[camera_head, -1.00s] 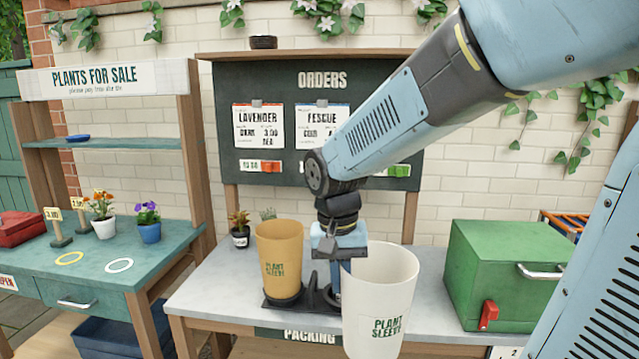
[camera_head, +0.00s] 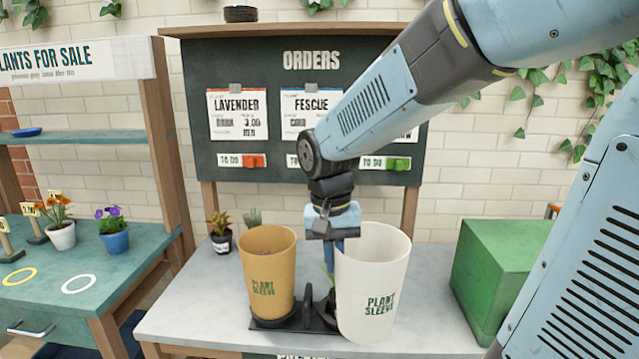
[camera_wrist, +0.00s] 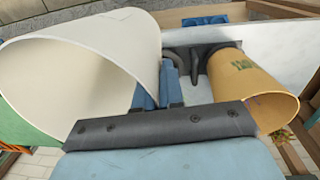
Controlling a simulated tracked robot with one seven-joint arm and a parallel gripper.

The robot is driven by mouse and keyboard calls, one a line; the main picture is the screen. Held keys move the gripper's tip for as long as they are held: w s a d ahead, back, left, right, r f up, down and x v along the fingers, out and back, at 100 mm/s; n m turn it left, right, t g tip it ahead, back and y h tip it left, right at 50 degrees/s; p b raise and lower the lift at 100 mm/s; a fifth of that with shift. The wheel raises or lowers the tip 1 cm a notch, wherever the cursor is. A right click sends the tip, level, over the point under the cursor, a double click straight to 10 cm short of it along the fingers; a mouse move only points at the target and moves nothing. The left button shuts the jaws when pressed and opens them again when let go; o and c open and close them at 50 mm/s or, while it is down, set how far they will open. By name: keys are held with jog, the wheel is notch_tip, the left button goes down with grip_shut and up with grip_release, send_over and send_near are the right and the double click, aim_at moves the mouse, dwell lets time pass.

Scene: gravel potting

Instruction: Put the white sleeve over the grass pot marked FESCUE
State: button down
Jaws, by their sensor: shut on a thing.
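The white sleeve (camera_head: 374,290) is upright with its opening up, at the right end of a dark stand (camera_head: 285,322) on the packing table. My gripper (camera_head: 338,250) is shut on the left part of its wall. In the wrist view the blue fingers (camera_wrist: 165,88) grip the rim of the white sleeve (camera_wrist: 85,70). A bit of green leaf (camera_head: 328,283) shows between my gripper and the stand. Its pot is hidden and no FESCUE pot label is readable. I cannot tell whether the white sleeve's base touches anything.
A tan sleeve (camera_head: 267,278) stands on the stand's left side, with purple showing inside. Small plants (camera_head: 221,240) stand behind it. A green box (camera_head: 492,262) is at the right. The orders board (camera_head: 300,120) rises behind. The table front left (camera_head: 195,320) is clear.

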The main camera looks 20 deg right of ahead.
jog(key=w+d+r+m, duration=0.15)
jog(key=w+r, duration=0.25)
jog(key=w, duration=0.4)
jog(key=w+r+m, duration=0.2)
jog(key=w+r, duration=0.3)
jog(key=w, duration=0.3)
notch_tip(320, 180, down, 17)
dwell(0.9)
jog(key=shift+s, duration=0.1)
jog(key=c, duration=1.2)
grip_release()
jog(key=shift+o, duration=0.2)
jog(key=shift+r, duration=0.2)
notch_tip(320, 180, up, 13)
jog(key=shift+w+a+r, duration=0.2)
jog(key=shift+w+a, duration=0.1)
jog(key=shift+a, duration=0.15)
